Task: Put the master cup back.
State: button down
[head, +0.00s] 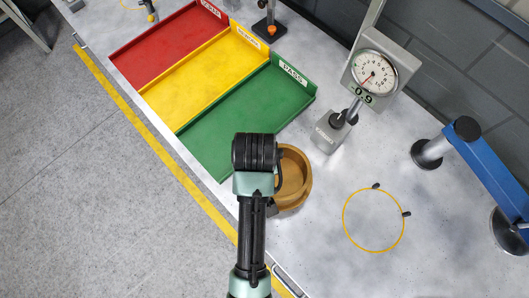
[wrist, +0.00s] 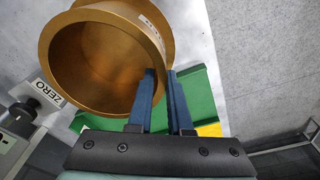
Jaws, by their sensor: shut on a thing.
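The master cup is a brass-coloured open cup (head: 293,190) beside my arm in the head view, over the table near the front right corner of the green tray. In the wrist view the cup (wrist: 98,62) fills the upper left. My gripper (wrist: 163,80) is shut on its wall, one blue finger inside the cup and the other outside. The head view hides the fingers behind my wrist. A yellow ring (head: 344,225) with two black pegs is marked on the table to the right of the cup; nothing stands in it.
Red (head: 150,48), yellow (head: 205,75) and green (head: 245,115) trays lie empty to the left. A dial gauge stand (head: 368,78) reading -0.9 stands behind the cup. A blue arm-like fixture (head: 485,165) is at the right. The table between cup and ring is clear.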

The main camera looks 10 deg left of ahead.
aim_at(281, 175)
jog(key=shift+w+f+p, duration=0.2)
jog(key=shift+f+p, duration=0.2)
jog(key=shift+f, duration=2.9)
jog(key=shift+f, duration=0.15)
jog(key=c, duration=0.8)
grip_release()
jog(key=shift+s+f, duration=0.1)
jog(key=shift+s, duration=0.1)
jog(key=shift+c, duration=0.2)
